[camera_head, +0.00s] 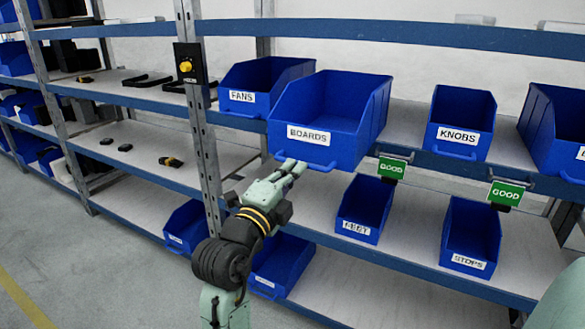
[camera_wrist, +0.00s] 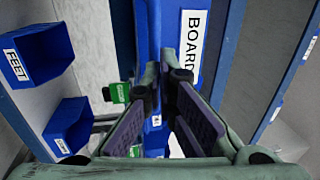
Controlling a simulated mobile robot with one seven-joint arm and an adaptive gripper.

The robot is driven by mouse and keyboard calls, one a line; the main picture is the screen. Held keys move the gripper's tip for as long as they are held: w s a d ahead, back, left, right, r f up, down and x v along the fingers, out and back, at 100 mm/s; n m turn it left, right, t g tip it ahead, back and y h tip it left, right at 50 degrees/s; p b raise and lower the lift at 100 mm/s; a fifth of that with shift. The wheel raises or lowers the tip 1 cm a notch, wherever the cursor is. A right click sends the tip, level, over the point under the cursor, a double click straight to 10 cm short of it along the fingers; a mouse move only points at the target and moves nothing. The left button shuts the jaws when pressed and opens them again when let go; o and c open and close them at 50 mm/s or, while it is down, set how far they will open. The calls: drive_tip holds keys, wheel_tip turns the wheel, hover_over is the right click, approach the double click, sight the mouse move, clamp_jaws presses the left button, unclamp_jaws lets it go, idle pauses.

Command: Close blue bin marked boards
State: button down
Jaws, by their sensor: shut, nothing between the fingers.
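The blue bin marked BOARDS (camera_head: 345,153) is on the middle shelf in the head view, between the FANS and KNOBS bins. It stands out past the blue shelf edge, further than those two, and its open top looks empty. Its blue front and BOARDS label (camera_wrist: 194,48) fill the top centre of the wrist view. My gripper (camera_head: 293,165) is shut and empty, at the lower front of this bin, by its handle below the label. In the wrist view my gripper (camera_wrist: 167,76) points at the bin's front; I cannot tell whether it touches.
The FANS bin (camera_head: 240,98) is left and the KNOBS bin (camera_head: 459,137) right. A shelf upright (camera_head: 203,130) stands left of my gripper. Lower blue bins marked FEET (camera_head: 357,227) and STOPS (camera_head: 469,263) are below right. Green GOOD tags (camera_head: 392,168) hang at the shelf edge.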

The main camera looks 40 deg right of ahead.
drive_tip(key=f+b+x, duration=0.1)
drive_tip(key=b+x, duration=0.1)
drive_tip(key=x, duration=0.4)
drive_tip(key=f+b+x, duration=0.1)
drive_tip(key=x, duration=0.6)
drive_tip(key=f+b+x, duration=0.2)
drive_tip(key=x, duration=0.4)
drive_tip(key=shift+b+x, duration=0.3)
drive_tip(key=shift+x, duration=0.45)
drive_tip(key=shift+w+d, duration=0.15)
drive_tip(key=shift+d, duration=0.25)
drive_tip(key=shift+r, duration=0.15)
drive_tip(key=shift+a+f, duration=0.25)
drive_tip(key=b+v, duration=0.3)
drive_tip(key=v, duration=1)
drive_tip(key=shift+s+a+b, duration=0.2)
drive_tip(key=shift+s+b, duration=0.05)
drive_tip(key=shift+b, duration=0.15)
drive_tip(key=shift+r, duration=0.1)
